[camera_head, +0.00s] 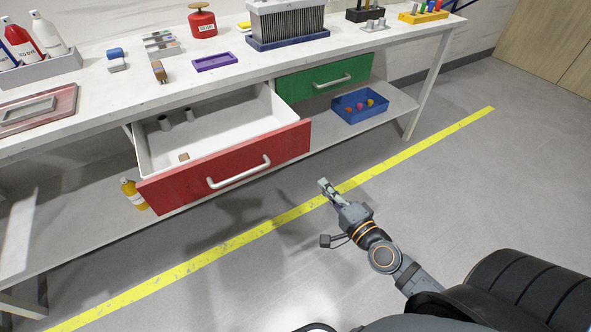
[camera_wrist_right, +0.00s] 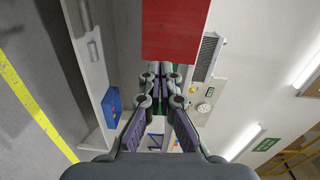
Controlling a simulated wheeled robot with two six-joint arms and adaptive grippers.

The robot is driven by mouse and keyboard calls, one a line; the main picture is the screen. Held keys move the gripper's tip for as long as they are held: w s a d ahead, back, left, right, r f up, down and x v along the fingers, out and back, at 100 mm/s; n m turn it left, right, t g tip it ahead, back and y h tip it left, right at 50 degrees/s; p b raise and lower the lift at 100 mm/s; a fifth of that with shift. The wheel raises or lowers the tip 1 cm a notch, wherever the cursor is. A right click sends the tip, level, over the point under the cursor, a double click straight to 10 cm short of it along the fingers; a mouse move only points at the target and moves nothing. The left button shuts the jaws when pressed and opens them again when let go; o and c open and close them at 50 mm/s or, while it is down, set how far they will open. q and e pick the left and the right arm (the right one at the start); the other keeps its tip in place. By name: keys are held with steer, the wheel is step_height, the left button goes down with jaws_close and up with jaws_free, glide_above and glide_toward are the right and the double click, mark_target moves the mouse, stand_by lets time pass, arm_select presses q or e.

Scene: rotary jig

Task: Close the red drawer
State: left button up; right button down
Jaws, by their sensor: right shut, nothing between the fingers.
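The red drawer (camera_head: 228,167) is pulled well out from under the workbench in the head view. Its white inside shows a few small items, and a pale bar handle (camera_head: 239,172) crosses its front. My right gripper (camera_head: 323,184) is shut and empty, in front of and to the right of the drawer front, apart from it. In the right wrist view the closed fingers (camera_wrist_right: 163,72) point toward a red panel (camera_wrist_right: 176,30), likely the drawer front. My left gripper is not in view.
The green drawer (camera_head: 325,77) beside it is shut. A blue bin (camera_head: 360,105) with small balls and a yellow bottle (camera_head: 132,194) stand on the lower shelf (camera_head: 398,103). The bench top (camera_head: 120,84) carries bottles, trays and a red canister (camera_head: 202,20). The floor in front is clear.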

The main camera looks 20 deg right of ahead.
steer(key=r, duration=0.2)
steer(key=p, duration=0.3)
glide_toward(290, 146)
steer(key=shift+m, duration=0.3)
steer(key=w, duration=0.2)
steer(key=w+p, duration=0.1)
steer(key=w, duration=0.2)
steer(key=shift+w+a+f, duration=0.1)
steer(key=shift+w+a, duration=0.25)
steer(key=shift+a, duration=0.05)
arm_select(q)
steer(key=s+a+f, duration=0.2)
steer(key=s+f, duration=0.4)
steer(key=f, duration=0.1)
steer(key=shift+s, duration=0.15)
arm_select(e)
steer(key=shift+w+a, duration=0.1)
steer(key=shift+w, duration=0.45)
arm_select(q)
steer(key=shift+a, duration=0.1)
arm_select(e)
steer(key=shift+w, duration=0.1)
